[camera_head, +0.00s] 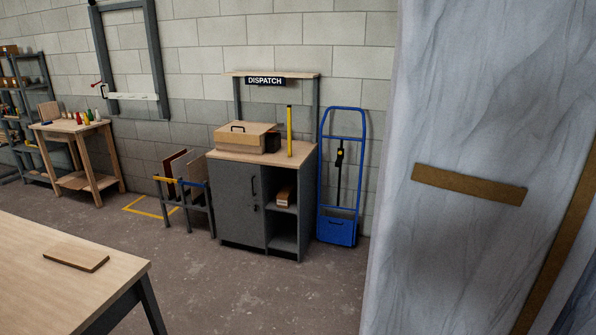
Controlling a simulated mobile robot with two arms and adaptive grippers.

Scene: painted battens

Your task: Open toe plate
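A blue hand truck (322,170) stands upright against the block wall, to the right of the dispatch cabinet. Its toe plate (336,231) is a blue panel at the bottom of the frame. It appears folded up flat against the frame, with a dark handle or slot near its top edge. A black strap with a yellow piece (340,153) hangs down the middle of the truck. Neither of my grippers is in view.
A grey cabinet (237,204) marked DISPATCH stands left of the truck, with a cardboard box (240,138) on top. A translucent sheet (430,120) fills the right side. A table (35,285) with a wooden board is at lower left. The floor between is clear.

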